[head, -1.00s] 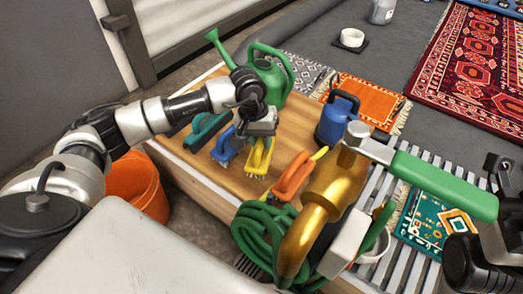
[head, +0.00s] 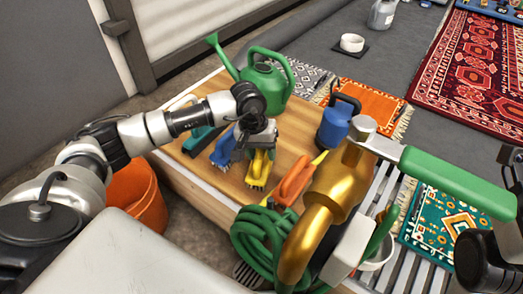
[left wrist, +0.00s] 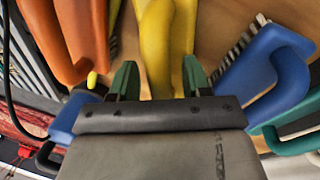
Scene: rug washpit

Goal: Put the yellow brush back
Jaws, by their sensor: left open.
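The yellow brush (head: 258,170) is on the wooden tabletop, between the blue brush (head: 221,151) and the orange brush (head: 293,180). My left gripper (head: 258,146) is right over it, open. In the left wrist view the yellow brush (left wrist: 165,45) lies between the two parted green fingertips of the left gripper (left wrist: 160,80); I cannot tell whether they touch it. The gripper hides the top of the brush in the head view. My right gripper's fingers do not show.
A green watering can (head: 266,82) stands behind the gripper, and a blue container (head: 337,124) to its right. A brass tap with a green handle (head: 440,177) and coiled green hose (head: 262,240) fill the foreground. An orange bucket (head: 137,193) stands below the table's left edge.

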